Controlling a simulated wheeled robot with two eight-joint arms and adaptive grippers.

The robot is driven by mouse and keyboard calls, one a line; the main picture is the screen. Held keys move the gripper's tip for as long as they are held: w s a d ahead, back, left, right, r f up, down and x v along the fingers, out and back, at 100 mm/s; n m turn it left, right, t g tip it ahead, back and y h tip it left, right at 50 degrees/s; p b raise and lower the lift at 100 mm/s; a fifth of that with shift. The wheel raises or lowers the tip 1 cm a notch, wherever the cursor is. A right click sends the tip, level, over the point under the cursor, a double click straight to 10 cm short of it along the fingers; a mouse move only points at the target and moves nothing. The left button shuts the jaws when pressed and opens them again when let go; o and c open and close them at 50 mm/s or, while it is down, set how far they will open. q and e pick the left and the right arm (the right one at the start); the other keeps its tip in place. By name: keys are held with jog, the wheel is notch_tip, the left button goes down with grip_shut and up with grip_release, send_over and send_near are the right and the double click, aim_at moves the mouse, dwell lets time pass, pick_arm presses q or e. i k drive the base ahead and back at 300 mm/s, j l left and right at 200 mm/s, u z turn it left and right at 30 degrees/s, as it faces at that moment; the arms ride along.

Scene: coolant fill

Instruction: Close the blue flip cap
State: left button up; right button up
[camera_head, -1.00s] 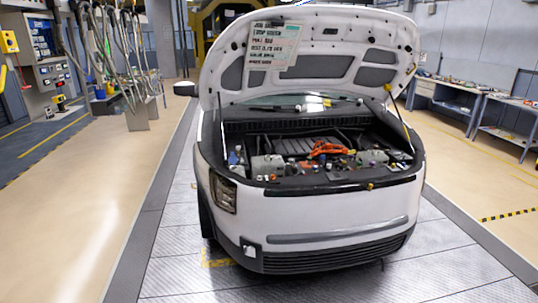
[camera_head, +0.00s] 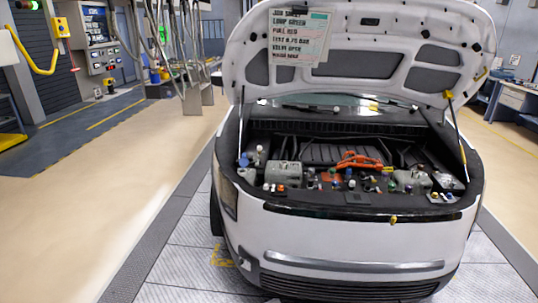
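The white car stands ahead with its hood up and its engine bay (camera_head: 330,160) open. A blue cap (camera_head: 244,160) shows at the left end of the bay, on or beside a pale reservoir (camera_head: 247,174). It is too small to tell whether it is a flip cap or how far it is open. Neither of my grippers is in view.
An orange part (camera_head: 358,161) lies mid-bay among several small coloured caps. A prop rod (camera_head: 458,135) stands at the right. The front bumper (camera_head: 350,265) lies between me and the bay. Free floor (camera_head: 90,220) is at the left. A workbench (camera_head: 515,100) stands at the right.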

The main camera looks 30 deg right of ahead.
aim_at(244, 161)
jog(key=l+z, duration=0.1)
jog(key=l, duration=2.15)
jog(key=i+j, duration=0.3)
jog(key=i, duration=0.15)
jog(key=i+j+u, duration=0.15)
jog(key=i, duration=0.25)
jog(key=i+j, duration=0.35)
jog(key=i+u, duration=0.05)
jog(key=i, duration=0.05)
